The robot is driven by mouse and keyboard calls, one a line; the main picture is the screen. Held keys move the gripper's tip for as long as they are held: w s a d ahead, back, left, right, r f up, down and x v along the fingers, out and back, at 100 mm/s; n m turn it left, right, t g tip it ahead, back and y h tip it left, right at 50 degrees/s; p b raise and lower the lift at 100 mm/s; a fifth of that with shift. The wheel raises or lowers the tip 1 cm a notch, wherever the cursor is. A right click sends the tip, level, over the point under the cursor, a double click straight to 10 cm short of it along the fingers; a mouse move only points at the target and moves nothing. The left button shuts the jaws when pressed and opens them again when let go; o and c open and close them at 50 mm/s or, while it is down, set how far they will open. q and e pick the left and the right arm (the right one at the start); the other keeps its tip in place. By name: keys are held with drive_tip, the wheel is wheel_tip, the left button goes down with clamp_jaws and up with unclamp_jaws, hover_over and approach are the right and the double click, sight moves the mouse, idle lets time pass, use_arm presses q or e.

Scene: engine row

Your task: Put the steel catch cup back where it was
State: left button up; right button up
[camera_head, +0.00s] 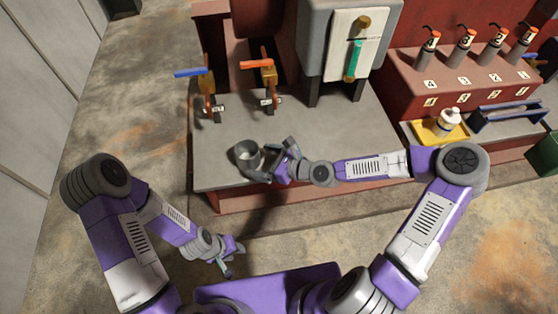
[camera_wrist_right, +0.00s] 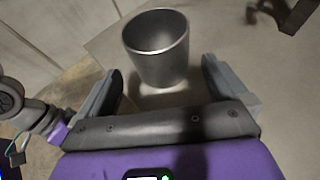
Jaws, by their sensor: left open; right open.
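The steel catch cup (camera_head: 247,156) stands upright on the grey bench top near its front left part. In the right wrist view the cup (camera_wrist_right: 157,48) looks empty and stands just beyond and between the fingers. My right gripper (camera_head: 272,162) is beside the cup on its right side in the head view. In the right wrist view my right gripper (camera_wrist_right: 160,88) is open, one finger to each side of the near side of the cup. My left gripper (camera_head: 230,261) is open and empty, low in front of the bench over the floor.
The bench top (camera_head: 215,170) carries two valves with a blue handle (camera_head: 190,72) and an orange handle (camera_head: 257,65) behind the cup. A grey cabinet with a gauge panel (camera_head: 356,45) stands at the back. Numbered oil cans, a yellow tray (camera_head: 425,130) and a blue carrier (camera_head: 507,115) are right.

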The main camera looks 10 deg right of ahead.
use_arm(q)
wheel_tip(320, 180, up, 2)
drive_tip(key=shift+r+p, duration=0.1)
drive_tip(key=shift+p, duration=0.85)
use_arm(e)
drive_tip(key=v, duration=0.6)
use_arm(q)
drive_tip(key=shift+s, duration=0.1)
use_arm(e)
drive_tip(key=shift+s+d+r, duration=0.1)
drive_tip(key=shift+s+d, duration=0.05)
drive_tip(key=shift+s, duration=0.05)
